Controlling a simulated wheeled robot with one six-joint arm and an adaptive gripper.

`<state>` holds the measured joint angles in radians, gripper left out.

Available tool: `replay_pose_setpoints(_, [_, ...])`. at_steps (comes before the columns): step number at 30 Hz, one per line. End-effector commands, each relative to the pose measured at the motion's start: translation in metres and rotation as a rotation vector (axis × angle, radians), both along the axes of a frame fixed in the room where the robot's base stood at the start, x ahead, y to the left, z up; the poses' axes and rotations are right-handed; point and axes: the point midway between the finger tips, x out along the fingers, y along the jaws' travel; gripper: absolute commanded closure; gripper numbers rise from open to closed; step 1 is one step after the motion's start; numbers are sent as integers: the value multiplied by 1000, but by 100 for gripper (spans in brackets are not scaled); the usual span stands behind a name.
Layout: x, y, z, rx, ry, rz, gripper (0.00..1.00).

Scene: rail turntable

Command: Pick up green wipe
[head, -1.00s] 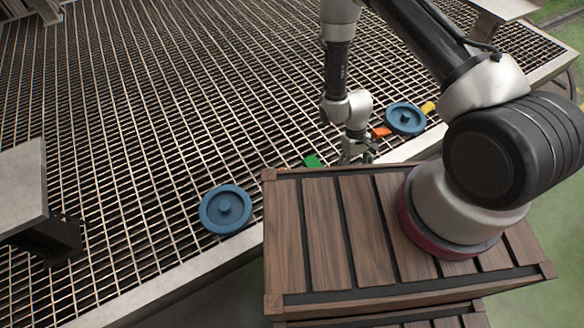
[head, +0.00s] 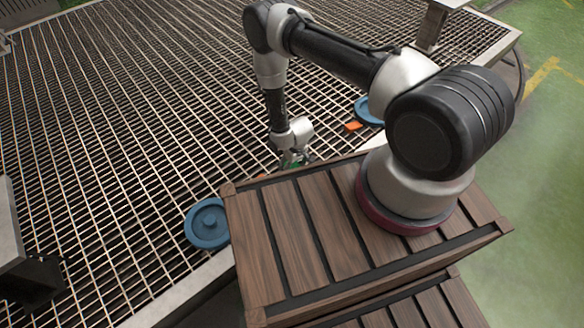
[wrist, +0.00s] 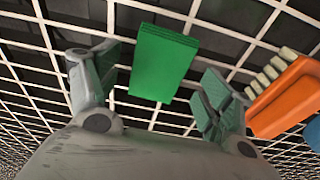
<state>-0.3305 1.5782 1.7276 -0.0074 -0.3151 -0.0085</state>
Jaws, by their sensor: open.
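The green wipe (wrist: 162,62) is a flat, folded green rectangle. In the wrist view it lies on the metal grating, ahead of and between the two open fingers of my gripper (wrist: 158,92), with nothing held. In the head view my gripper (head: 290,160) points down at the grating beside the wooden crate edge. Only a sliver of the wipe (head: 305,158) shows there, mostly hidden by the gripper. I cannot tell the exact height of the fingertips above the wipe.
An orange brush (wrist: 285,95) with pale bristles lies right of the right finger; it also shows in the head view (head: 353,126). Blue round discs lie on the grating at left (head: 207,224) and behind my arm (head: 368,110). The slatted wooden top (head: 305,225) borders the grating.

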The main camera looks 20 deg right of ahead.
Motion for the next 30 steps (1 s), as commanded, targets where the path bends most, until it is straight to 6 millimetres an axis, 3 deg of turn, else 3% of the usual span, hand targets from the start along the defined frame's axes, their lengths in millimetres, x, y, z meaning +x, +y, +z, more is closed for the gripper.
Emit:
replay_pose_setpoints(9, [1, 0, -6, 0, 1, 0, 21])
replay_pose_setpoints(16, [1, 0, -6, 0, 1, 0, 61])
replay_pose_setpoints(26, [1, 0, -4, 0, 1, 0, 61])
replay_pose_setpoints(30, [2, 0, 6, 0, 0, 0, 61])
